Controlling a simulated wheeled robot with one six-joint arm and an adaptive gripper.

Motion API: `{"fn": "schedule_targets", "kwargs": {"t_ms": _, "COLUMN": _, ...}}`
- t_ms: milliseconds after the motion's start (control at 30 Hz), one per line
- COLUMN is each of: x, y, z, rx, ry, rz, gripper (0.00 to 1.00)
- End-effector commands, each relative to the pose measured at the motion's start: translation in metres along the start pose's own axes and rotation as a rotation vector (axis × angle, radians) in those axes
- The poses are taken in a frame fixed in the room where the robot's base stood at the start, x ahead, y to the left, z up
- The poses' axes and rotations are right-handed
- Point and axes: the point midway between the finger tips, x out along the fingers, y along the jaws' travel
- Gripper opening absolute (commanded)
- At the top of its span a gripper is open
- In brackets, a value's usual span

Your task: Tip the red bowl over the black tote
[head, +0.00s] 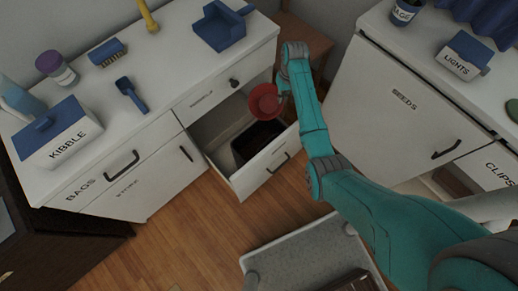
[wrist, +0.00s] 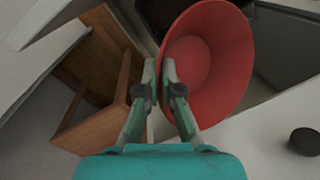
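The red bowl (head: 264,101) is held in the air above the open drawer, and its inside looks empty in the wrist view (wrist: 222,50). My gripper (head: 281,92) is at the bowl's right side in the head view. In the wrist view my gripper (wrist: 159,68) has its two fingertips close together on the bowl's near rim. The black tote (head: 243,150) sits inside the open drawer, below the bowl and partly hidden by it. The bowl's exact tilt is hard to tell.
The open drawer (head: 222,175) juts from a white cabinet. A kibble box (head: 62,140), brush (head: 107,53), blue scoop (head: 131,94) and blue dustpan (head: 220,27) lie on its top. A brown wooden stand (head: 305,38) is beside the drawer. Another white cabinet (head: 385,110) stands right.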

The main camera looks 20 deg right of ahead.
Motion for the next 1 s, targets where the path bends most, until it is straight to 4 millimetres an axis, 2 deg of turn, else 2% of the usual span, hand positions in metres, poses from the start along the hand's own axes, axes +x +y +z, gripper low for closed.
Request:
{"fn": "schedule_targets", "kwargs": {"t_ms": 500, "x": 0.003, "y": 0.004, "z": -0.004, "rx": 0.002, "ry": -0.057, "rz": -0.070, "gripper": 0.00}}
{"fn": "schedule_targets", "kwargs": {"t_ms": 1000, "x": 0.024, "y": 0.012, "z": -0.009, "rx": 0.010, "ry": -0.232, "rz": -0.286, "gripper": 0.00}}
